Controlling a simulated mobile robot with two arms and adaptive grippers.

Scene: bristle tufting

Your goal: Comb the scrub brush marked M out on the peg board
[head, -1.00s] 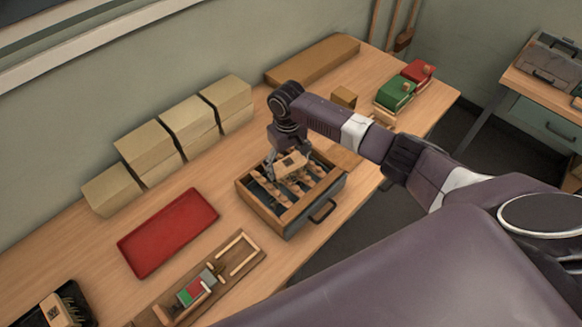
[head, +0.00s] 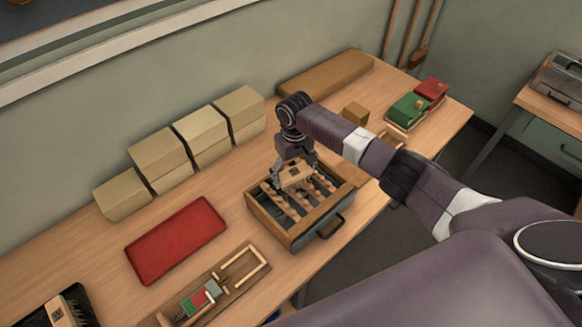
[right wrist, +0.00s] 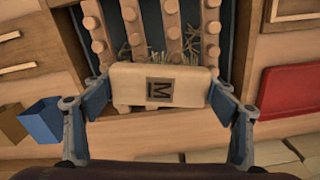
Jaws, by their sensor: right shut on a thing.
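The scrub brush marked M (right wrist: 165,86) is a pale wooden block with a dark M label on its upper face. It also shows in the head view (head: 295,175). My right gripper (head: 294,180) is shut on the block's two ends. The peg board (head: 291,237) is a wooden frame with rows of round pegs on slats and a dark handle at the front. The brush is over its back part. In the right wrist view, straw-coloured bristles splay between the peg rows (right wrist: 212,27). How deep they reach is hidden. My left gripper is out of view.
A red tray (head: 176,240) lies left of the peg board, with a wooden fixture (head: 235,290) in front. Stacked tan boxes (head: 205,135) line the wall. A black tray (head: 85,312) with another brush is at lower left. Green (head: 408,108) and red (head: 432,90) boxes stand far right.

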